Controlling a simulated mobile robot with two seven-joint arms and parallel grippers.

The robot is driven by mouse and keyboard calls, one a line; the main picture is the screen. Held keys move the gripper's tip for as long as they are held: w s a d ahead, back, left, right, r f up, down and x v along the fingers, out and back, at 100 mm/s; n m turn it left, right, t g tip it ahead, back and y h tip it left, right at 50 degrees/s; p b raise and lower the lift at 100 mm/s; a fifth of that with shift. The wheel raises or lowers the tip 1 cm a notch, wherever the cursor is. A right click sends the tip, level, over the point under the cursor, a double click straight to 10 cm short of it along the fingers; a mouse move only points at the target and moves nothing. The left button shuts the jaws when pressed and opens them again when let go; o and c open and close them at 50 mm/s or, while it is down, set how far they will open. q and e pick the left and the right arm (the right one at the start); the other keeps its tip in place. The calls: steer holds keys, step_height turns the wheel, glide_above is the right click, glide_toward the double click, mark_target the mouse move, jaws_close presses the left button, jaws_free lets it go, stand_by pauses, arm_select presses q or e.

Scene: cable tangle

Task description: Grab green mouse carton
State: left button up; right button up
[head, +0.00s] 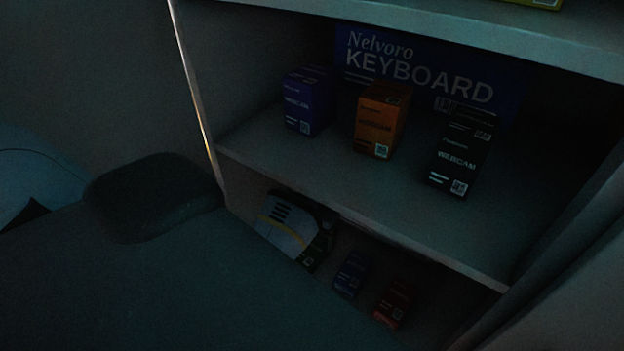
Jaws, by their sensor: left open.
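The green mouse carton (314,254) appears as a small dark green box on the lower shelf, at the left of a row of small boxes. My left gripper (312,234) is open at the left end of the lower shelf, right beside the green carton and partly covering it. In this dim light I cannot tell whether the fingers are around the carton or touching it. My right gripper is not in view.
A blue box (351,275) and a red box (393,304) stand right of the green one. The shelf above (330,180) holds blue, orange (378,125) and black (461,155) webcam boxes before a keyboard box (415,65). The upright side panel (196,100) borders the left.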

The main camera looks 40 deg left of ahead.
mark_target(314, 247)
arm_select(q)
steer(key=shift+w+a+r, duration=0.1)
steer(key=shift+w, duration=0.05)
steer(key=shift+f, duration=0.4)
steer(key=shift+s+f, duration=0.2)
steer(key=shift+f, duration=3.3)
steer(key=c, duration=1.1)
